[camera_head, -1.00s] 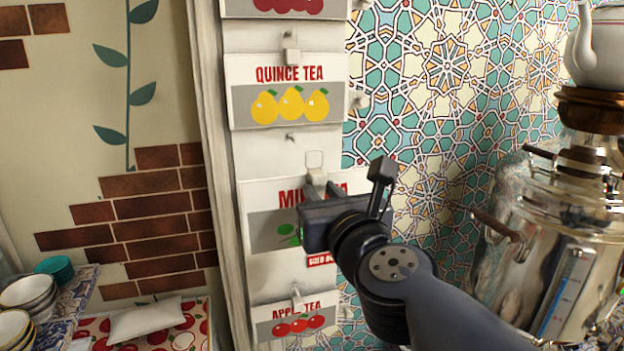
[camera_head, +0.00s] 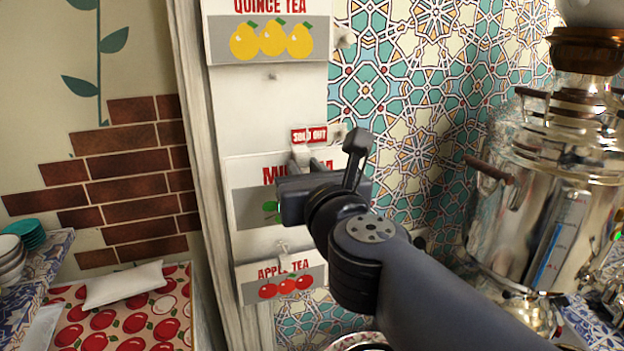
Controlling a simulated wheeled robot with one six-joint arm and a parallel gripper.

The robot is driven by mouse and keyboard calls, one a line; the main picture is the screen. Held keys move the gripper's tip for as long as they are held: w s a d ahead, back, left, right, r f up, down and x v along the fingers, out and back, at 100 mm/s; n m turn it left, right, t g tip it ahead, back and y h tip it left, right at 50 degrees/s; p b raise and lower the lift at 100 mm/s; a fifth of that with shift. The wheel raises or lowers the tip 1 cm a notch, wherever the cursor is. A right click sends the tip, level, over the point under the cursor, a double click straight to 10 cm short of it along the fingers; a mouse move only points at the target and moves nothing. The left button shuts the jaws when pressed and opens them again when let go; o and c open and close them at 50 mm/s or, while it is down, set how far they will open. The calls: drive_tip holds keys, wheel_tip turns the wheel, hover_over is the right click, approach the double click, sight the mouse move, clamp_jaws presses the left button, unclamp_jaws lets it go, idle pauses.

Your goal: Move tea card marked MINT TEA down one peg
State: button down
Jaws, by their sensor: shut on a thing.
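The MINT TEA card (camera_head: 245,208) hangs on the white panel between the QUINCE TEA card (camera_head: 220,42) and the APPLE TEA card (camera_head: 250,291). Its lettering is partly hidden by my gripper, and its grey band with a green leaf shows at the left. My gripper (camera_head: 308,160) is shut at the card's top middle, on its hanger. A red SOLD OUT tag (camera_head: 309,135) shows just above the card's top edge. Whether the hanger is around a peg cannot be seen.
A small bare peg (camera_head: 272,76) sits below the QUINCE TEA card. A samovar (camera_head: 520,200) stands at the right, near my arm. A cushion (camera_head: 124,285) and stacked bowls (camera_head: 28,232) are at lower left.

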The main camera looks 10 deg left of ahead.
drive_tip(key=w+a+f+h+b, duration=0.1)
drive_tip(key=w+a+f+b, duration=0.25)
drive_tip(key=f+b, duration=0.7)
drive_tip(key=f+x, duration=0.1)
drive_tip(key=x, duration=0.8)
drive_tip(key=shift+a+f+m+t+b, duration=0.2)
drive_tip(key=shift+f+m+t+b, duration=0.1)
drive_tip(key=shift+f+m+b, duration=0.1)
idle(0.3)
idle(0.5)
drive_tip(key=c, duration=1.2)
unclamp_jaws()
drive_tip(key=v, duration=1)
drive_tip(key=shift+s+d+b, duration=0.1)
drive_tip(key=shift+s+b, duration=0.3)
